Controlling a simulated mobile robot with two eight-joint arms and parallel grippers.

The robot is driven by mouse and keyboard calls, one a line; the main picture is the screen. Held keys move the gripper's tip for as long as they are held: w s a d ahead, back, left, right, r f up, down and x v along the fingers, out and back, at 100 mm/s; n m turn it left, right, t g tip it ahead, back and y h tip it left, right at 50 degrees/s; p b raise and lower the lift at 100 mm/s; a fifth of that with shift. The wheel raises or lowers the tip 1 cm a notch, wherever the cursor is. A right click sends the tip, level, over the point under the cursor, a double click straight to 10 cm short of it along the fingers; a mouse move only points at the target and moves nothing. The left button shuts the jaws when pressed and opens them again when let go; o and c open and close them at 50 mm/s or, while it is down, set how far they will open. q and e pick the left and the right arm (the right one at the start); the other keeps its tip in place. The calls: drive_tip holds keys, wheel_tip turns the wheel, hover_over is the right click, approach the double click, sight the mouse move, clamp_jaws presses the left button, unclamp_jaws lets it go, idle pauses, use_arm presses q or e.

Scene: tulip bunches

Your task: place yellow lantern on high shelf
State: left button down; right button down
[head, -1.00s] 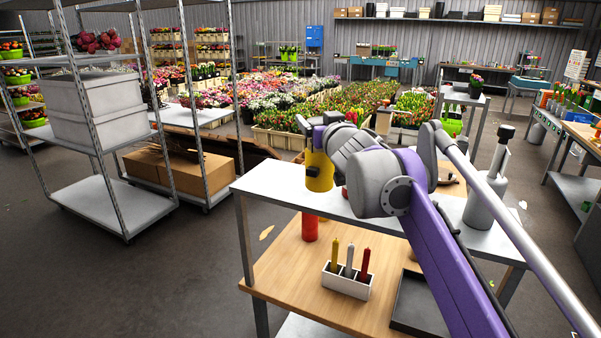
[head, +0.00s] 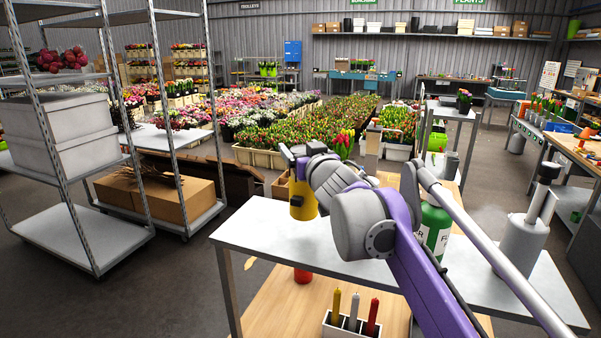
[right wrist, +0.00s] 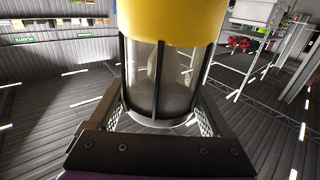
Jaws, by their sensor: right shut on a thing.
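The yellow lantern (head: 303,205) is upright over the left part of the grey upper shelf (head: 270,232) of the near workbench. I cannot tell whether its base touches that shelf. My right gripper (head: 298,172) is shut on the lantern near its top. In the right wrist view, the lantern (right wrist: 168,22) shows a yellow end and a glass body with dark bars, between the fingers of my right gripper (right wrist: 160,112). My right arm hides part of the shelf. My left gripper is out of view.
A green canister (head: 434,230) and a grey bottle (head: 523,243) stand on the right of the shelf. Under it are a red cylinder (head: 303,275) and a white holder (head: 341,329) with candles. A wire trolley (head: 60,220) stands at left.

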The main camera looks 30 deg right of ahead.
drive_tip(key=shift+w+f, duration=0.1)
drive_tip(key=shift+f, duration=2.15)
unclamp_jaws()
drive_tip(key=s+a+b, duration=0.2)
drive_tip(key=s, duration=1)
drive_tip(key=shift+a, duration=0.15)
drive_tip(key=shift+w, duration=0.1)
